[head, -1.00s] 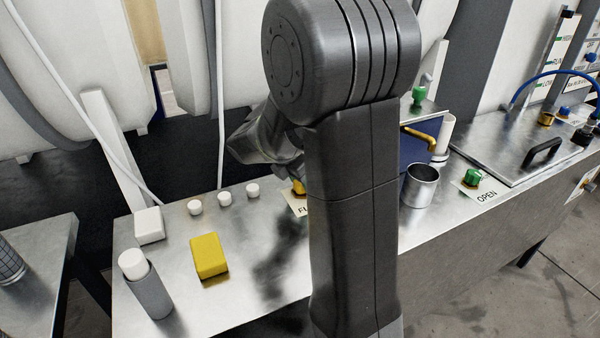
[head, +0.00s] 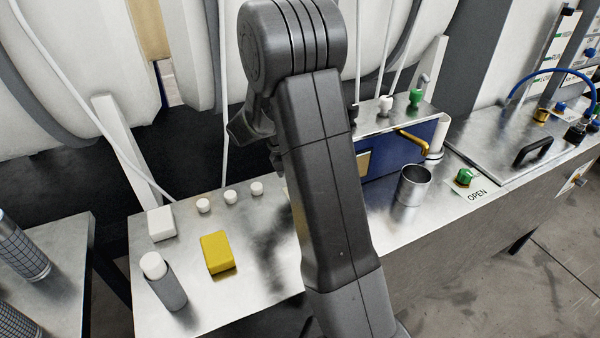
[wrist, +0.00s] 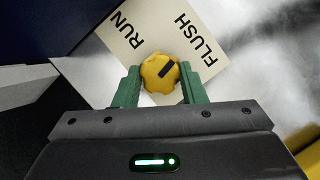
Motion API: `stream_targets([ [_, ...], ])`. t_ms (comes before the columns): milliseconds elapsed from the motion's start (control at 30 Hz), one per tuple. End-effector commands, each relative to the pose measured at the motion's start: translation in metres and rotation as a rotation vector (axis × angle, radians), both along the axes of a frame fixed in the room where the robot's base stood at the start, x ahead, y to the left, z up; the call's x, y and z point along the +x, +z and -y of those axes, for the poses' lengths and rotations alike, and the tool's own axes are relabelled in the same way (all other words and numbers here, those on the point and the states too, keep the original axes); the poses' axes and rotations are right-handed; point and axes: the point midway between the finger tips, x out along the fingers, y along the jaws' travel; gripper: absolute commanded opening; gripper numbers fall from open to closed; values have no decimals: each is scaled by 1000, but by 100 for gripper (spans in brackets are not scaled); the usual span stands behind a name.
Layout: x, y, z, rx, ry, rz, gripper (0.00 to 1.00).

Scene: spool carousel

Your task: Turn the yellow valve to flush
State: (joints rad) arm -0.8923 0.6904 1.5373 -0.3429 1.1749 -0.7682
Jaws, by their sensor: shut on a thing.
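The yellow valve (wrist: 158,74) is a lobed knob with a black pointer mark. It sits on a cream label plate (wrist: 150,28) printed RUN at the left and FLUSH (wrist: 196,40) at the right. The mark points up and right, towards FLUSH. My gripper (wrist: 160,82) has its green fingers on either side of the knob and is shut on it. In the head view my arm hides the valve and the gripper.
A yellow block (head: 217,252), a bottle (head: 165,282) and white caps (head: 230,196) lie left on the metal counter. Right of my arm are a blue box (head: 402,152), a metal cup (head: 414,185) and a green valve (head: 464,177) marked OPEN.

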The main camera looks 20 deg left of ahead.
Motion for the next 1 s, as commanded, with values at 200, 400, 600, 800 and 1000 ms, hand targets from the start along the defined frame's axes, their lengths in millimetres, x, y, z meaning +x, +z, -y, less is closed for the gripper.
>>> stream_targets([
  [200, 1, 2, 0, 1, -120, 1, 15],
  [400, 2, 1, 0, 2, -179, 0, 15],
  [600, 2, 0, 0, 3, -201, 2, 15],
  [800, 2, 0, 0, 2, -203, 1, 15],
  [1000, 2, 0, 0, 2, -203, 1, 47],
])
